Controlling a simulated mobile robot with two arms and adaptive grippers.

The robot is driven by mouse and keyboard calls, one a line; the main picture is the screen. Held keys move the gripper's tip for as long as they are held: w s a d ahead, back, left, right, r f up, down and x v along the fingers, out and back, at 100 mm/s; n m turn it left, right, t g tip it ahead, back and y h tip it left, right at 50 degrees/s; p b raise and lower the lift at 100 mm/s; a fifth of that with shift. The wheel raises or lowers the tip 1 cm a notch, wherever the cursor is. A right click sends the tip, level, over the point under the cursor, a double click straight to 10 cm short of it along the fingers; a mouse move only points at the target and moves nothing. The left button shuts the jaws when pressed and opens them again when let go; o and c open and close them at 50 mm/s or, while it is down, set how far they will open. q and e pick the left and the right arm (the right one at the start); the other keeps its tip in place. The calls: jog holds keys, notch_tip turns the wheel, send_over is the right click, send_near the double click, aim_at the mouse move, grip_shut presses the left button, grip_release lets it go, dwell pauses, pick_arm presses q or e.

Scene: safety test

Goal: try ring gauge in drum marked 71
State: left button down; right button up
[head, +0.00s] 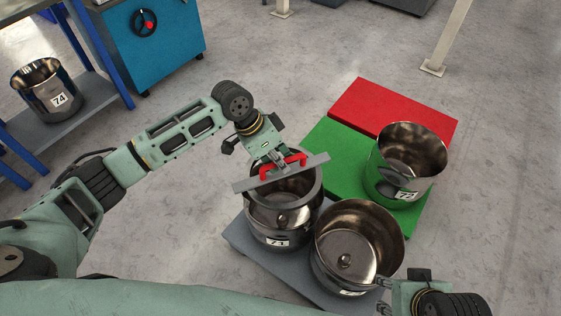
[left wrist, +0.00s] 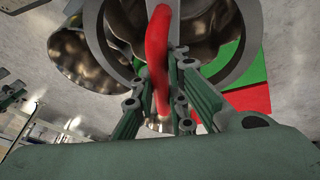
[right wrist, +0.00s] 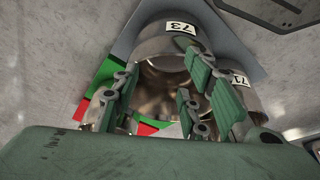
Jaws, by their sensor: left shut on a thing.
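The ring gauge is a grey ring with a flat crossbar (head: 243,185) and a red handle (head: 299,160). My left gripper (head: 283,162) is shut on the handle, which also shows in the left wrist view (left wrist: 160,50). The ring lies across the mouth of the steel drum marked 71 (head: 262,232). I cannot tell whether it touches the rim or sits slightly above or inside it. A round knob shows inside that drum. My right gripper (head: 383,295) is open beside the drum marked 73 (right wrist: 155,42), at its right side in the head view.
Drums 71 and 73 stand close together on a grey platform (head: 240,240). A drum marked 72 (head: 385,183) stands on a green platform (head: 340,150) beside a red one (head: 390,105). A drum marked 74 (head: 62,105) is on a blue-framed shelf at far left.

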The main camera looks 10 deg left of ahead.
aim_at(281, 172)
pick_arm(q)
jog(key=shift+f+b, duration=0.15)
jog(key=shift+b, duration=0.15)
jog(key=shift+f+b, duration=0.3)
jog(key=shift+b, duration=0.1)
jog(key=shift+f+b, duration=0.35)
jog(key=shift+b, duration=0.05)
jog(key=shift+f+b, duration=0.3)
jog(key=shift+b, duration=0.1)
jog(key=shift+f, duration=1.2)
jog(key=shift+f+b, duration=0.45)
jog(key=shift+f, duration=0.6)
pick_arm(e)
jog(key=w+a+r+t+y, duration=0.1)
jog(key=w+a+r+t, duration=0.2)
jog(key=w+r+t, duration=0.2)
jog(key=w+a+r+t+y, duration=0.1)
jog(key=w+a+r+t, duration=0.2)
jog(key=w, duration=0.8)
jog(key=shift+w+r+n+t+y, duration=0.35)
jog(key=shift+r+t, duration=0.95)
jog(key=shift+r, duration=0.65)
